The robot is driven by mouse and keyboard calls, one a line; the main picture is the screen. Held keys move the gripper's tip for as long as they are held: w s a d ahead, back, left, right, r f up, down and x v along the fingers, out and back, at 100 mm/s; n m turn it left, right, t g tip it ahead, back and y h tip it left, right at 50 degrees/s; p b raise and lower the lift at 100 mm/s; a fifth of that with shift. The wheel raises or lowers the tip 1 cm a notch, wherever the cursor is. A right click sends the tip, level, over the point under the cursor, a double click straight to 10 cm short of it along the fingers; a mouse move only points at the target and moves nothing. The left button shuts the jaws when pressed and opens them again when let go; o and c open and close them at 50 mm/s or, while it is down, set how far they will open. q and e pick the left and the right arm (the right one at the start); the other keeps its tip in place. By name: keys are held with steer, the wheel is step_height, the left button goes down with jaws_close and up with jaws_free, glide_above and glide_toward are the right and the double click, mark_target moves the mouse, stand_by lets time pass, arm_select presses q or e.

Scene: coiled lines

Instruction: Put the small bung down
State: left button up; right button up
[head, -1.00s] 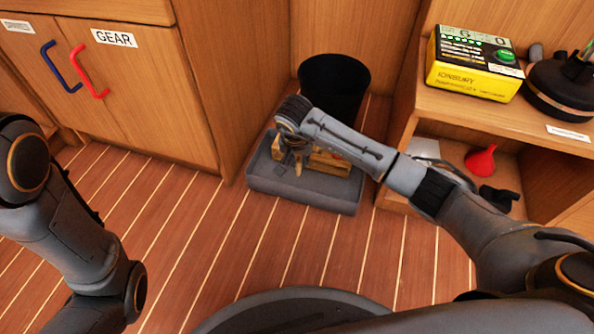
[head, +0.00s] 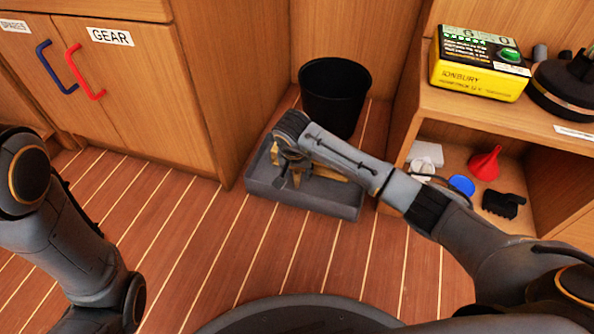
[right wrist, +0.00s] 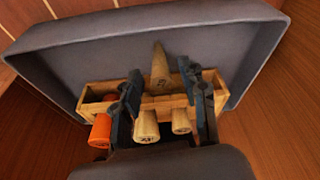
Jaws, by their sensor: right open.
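My right gripper (right wrist: 160,90) is open over the grey tray (head: 300,202), its two dark fingers spread in the right wrist view. A pale wooden tapered bung (right wrist: 160,68) shows between the fingers, just beyond the wooden rack (right wrist: 95,92); I cannot tell whether a finger touches it. Two more wooden bungs, a larger one (right wrist: 146,127) and a smaller one (right wrist: 181,122), and an orange bung (right wrist: 101,130) are at the rack's near side. I cannot tell for sure which is the small bung. My left gripper is out of view.
A black bin (head: 335,95) stands behind the tray. A cabinet marked GEAR (head: 150,95) is to the left. The right shelf holds a yellow box (head: 475,75), a red funnel (head: 484,163), a blue disc (head: 461,186) and a black item (head: 503,204). The floor in front is clear.

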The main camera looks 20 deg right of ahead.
steer(key=p+v, duration=0.8)
steer(key=v, duration=0.4)
steer(key=shift+s+r, duration=0.1)
steer(key=shift+r, duration=0.05)
